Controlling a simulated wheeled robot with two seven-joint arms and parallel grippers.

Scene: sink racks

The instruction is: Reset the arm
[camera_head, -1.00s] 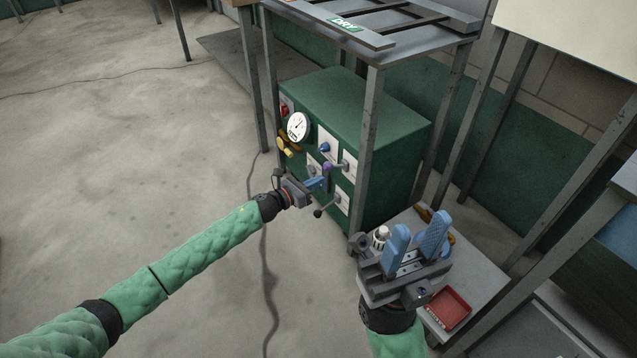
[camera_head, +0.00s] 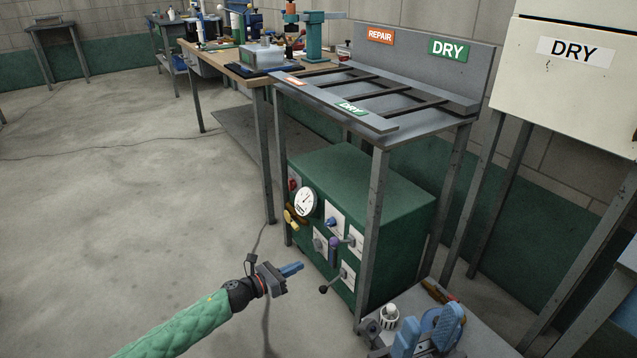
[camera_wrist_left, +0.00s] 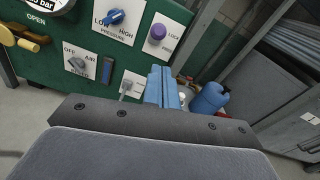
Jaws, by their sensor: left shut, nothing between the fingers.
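My left gripper (camera_head: 291,269) is shut and empty, in front of the green control box and apart from it. In the left wrist view its blue fingers (camera_wrist_left: 161,88) are pressed together, with the box's panel behind them. My right gripper (camera_head: 428,330) is at the bottom edge of the head view, above a low grey table. Its blue fingers stand apart with a gap between them, and its lower part is cut off.
The green box (camera_head: 370,180) carries a gauge (camera_head: 305,201), a yellow valve handle (camera_head: 290,217), a blue knob (camera_head: 331,222) and levers. A rack (camera_head: 340,100) with REPAIR and DRY signs stands over it. Open floor (camera_head: 120,200) lies to the left.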

